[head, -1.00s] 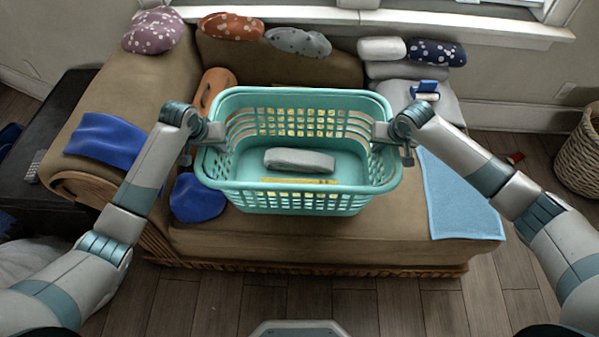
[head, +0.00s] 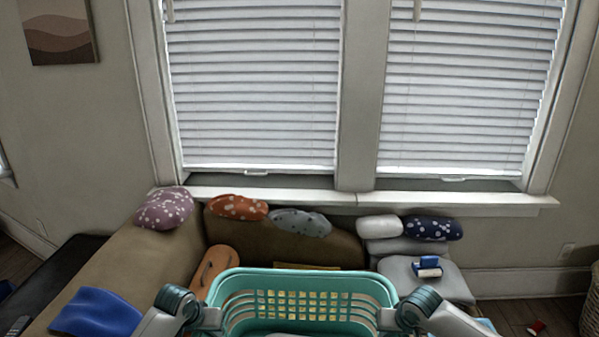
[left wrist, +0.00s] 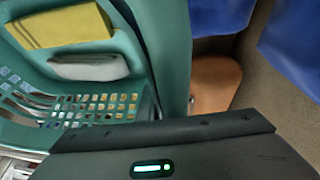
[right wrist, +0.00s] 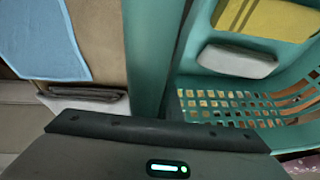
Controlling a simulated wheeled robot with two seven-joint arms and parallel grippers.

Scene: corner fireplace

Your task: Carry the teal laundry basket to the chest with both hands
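The teal laundry basket (head: 300,273) is at the bottom centre of the head view, in front of the tan sofa; only its upper part shows. My left gripper (head: 213,318) is at its left rim and my right gripper (head: 384,318) at its right rim. In the left wrist view the rim (left wrist: 174,50) runs into the gripper, and likewise the rim (right wrist: 150,50) in the right wrist view. Both look shut on it, though the fingertips are hidden. Inside lie a pale folded item (left wrist: 88,67) and a yellow one (left wrist: 60,25). I cannot pick out a chest for certain.
Dark low furniture (head: 62,272) stands at left. A wicker basket (head: 590,305) stands at right. Blinds-covered windows (head: 250,90) are behind.

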